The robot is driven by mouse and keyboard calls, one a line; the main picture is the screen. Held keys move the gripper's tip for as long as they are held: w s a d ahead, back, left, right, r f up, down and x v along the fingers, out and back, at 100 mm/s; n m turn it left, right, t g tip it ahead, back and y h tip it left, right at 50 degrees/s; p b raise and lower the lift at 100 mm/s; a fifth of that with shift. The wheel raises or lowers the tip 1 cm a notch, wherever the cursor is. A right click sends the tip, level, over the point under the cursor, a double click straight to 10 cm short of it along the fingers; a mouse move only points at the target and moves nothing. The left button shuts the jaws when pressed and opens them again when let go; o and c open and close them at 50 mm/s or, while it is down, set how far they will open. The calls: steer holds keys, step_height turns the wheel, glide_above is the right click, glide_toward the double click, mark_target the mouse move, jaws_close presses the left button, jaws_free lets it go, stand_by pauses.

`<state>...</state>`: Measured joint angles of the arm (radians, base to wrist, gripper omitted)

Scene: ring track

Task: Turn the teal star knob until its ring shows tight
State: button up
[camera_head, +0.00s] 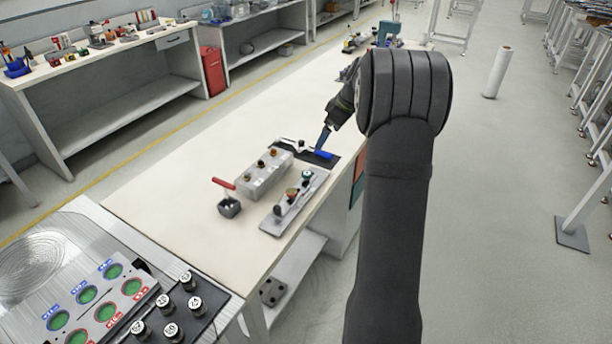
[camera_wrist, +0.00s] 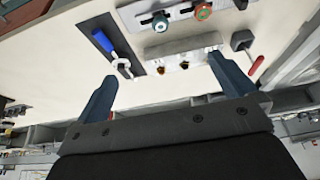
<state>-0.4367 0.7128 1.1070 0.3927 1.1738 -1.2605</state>
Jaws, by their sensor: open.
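The teal star knob (camera_head: 307,174) stands at the far end of a grey plate (camera_head: 271,225) on the bench, near the black mat. By its place on the plate, it is the dark knob (camera_wrist: 160,22) near the top of the wrist view. Its ring is too small to read. My gripper (camera_head: 325,138) is over the far side of the mat, apart from the knob. In the wrist view my gripper (camera_wrist: 163,68) has its two dark blue fingers wide apart, with nothing held between them.
A grey block (camera_head: 263,176) with several small knobs stands beside the plate. A blue-handled tool (camera_wrist: 104,41) lies on the black mat (camera_head: 331,165). The bench's far left surface is clear.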

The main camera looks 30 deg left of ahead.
mark_target(307, 173)
stand_by(0.3)
steer(key=shift+a, duration=0.35)
steer(key=c, duration=0.6)
steer(key=a+n+h, duration=0.1)
steer(key=a+n, duration=0.2)
steer(key=a+n+h, duration=0.2)
steer(key=a, duration=0.1)
steer(key=shift+r+n+h, duration=0.15)
steer(key=shift+n+h, duration=0.15)
steer(key=shift+n, duration=0.1)
steer(key=c, duration=0.4)
steer(key=shift+n+h, duration=0.5)
steer(key=shift+n, duration=0.1)
steer(key=f, duration=1.1)
steer(key=a+f, duration=0.1)
steer(key=f, duration=0.5)
steer(key=shift+s, duration=0.1)
steer(key=c, duration=1)
